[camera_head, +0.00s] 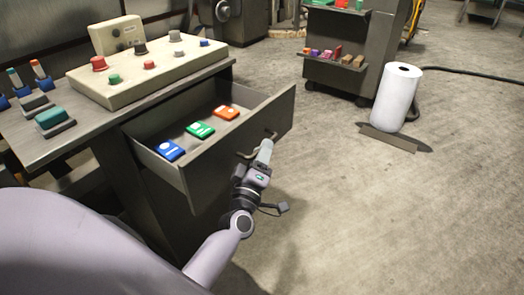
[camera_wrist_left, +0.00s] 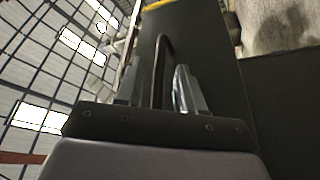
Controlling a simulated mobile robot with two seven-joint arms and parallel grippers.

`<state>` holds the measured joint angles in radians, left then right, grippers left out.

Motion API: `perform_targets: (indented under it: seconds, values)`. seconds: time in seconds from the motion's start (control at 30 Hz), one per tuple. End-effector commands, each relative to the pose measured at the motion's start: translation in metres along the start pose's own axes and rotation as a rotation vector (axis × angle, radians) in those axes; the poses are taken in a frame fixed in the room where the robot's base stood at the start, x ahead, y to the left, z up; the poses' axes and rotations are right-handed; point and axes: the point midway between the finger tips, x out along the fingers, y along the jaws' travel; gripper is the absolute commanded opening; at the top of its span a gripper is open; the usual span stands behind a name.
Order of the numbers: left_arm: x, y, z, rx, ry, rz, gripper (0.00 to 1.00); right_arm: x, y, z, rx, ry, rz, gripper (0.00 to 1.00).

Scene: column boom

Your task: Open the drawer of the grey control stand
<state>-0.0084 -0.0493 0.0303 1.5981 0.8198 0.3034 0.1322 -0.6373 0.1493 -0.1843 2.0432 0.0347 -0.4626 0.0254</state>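The grey control stand (camera_head: 50,143) is at the left in the head view. Its drawer (camera_head: 235,152) is pulled out, and its inside shows. A blue card (camera_head: 170,150), a green card (camera_head: 200,130) and an orange card (camera_head: 226,113) lie in it. The drawer handle (camera_head: 245,155) is a bar on the front panel. My left gripper (camera_head: 264,150) is at the handle. In the left wrist view, the handle (camera_wrist_left: 162,60) stands between the two fingers (camera_wrist_left: 158,90), which are apart with gaps beside the bar. My right gripper is not in view.
A control box (camera_head: 140,75) with several knobs sits on the stand top. A white roll (camera_head: 396,97) stands on the floor at the right, near a cart (camera_head: 345,77) with small coloured items. The floor right of the drawer is clear.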

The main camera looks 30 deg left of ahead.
Motion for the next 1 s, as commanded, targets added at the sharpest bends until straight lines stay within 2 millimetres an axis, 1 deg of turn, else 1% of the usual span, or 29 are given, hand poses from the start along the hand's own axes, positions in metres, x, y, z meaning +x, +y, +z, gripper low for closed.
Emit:
perform_targets:
  seconds: [0.3,0.43,0.6,1.0]
  values:
    - [-0.045,-0.001,0.0,0.0,-0.002,-0.003,0.38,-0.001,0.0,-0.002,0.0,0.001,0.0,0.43]
    - [-0.058,-0.001,0.0,0.0,-0.002,-0.002,0.38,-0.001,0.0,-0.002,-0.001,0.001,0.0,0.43]
    - [-0.064,0.0,0.0,0.0,-0.001,-0.002,0.38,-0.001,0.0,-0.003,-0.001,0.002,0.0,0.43]
    - [-0.064,-0.001,0.0,0.0,0.0,-0.002,0.38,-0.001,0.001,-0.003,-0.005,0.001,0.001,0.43]
